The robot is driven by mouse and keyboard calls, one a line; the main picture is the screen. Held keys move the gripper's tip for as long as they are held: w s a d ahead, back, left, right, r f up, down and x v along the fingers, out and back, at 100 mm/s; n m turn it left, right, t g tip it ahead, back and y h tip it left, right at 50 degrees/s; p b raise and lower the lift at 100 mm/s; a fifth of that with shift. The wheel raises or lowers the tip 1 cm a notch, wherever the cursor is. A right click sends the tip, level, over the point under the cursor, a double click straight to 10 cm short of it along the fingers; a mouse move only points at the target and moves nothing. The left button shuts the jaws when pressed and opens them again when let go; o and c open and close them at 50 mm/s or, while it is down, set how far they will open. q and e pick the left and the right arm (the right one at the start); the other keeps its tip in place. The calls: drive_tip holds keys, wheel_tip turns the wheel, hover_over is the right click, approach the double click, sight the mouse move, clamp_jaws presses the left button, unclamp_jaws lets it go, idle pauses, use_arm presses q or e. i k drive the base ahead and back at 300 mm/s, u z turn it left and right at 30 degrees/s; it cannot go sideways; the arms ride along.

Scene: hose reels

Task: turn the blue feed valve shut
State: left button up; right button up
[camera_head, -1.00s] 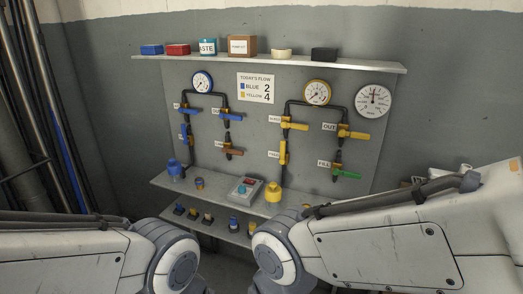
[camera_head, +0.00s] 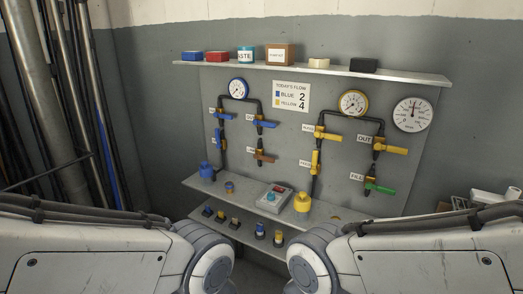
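The blue line's pipes sit on the left half of a grey panel (camera_head: 285,175), under a blue-rimmed gauge (camera_head: 238,88). An upper left valve (camera_head: 226,117) and an upper right valve (camera_head: 267,124) have blue handles lying roughly sideways. A lower left valve (camera_head: 220,137) has a blue handle standing roughly upright along its pipe. A lower right valve (camera_head: 265,157) has a brown handle lying sideways. The small labels beside these valves are too small to read surely, so I cannot tell which is the feed valve. Neither of my grippers shows; only my arm links fill the bottom.
Yellow-handled valves (camera_head: 328,136) and a green-handled valve (camera_head: 379,187) are on the right half. A top shelf (camera_head: 400,75) holds boxes and tins. A lower shelf (camera_head: 245,200) holds a blue bottle (camera_head: 206,170), a button box (camera_head: 275,197) and a yellow pot (camera_head: 303,201).

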sight(217, 130)
drive_tip(key=u, duration=0.5)
drive_tip(key=i, duration=1.85)
drive_tip(key=z, duration=0.3)
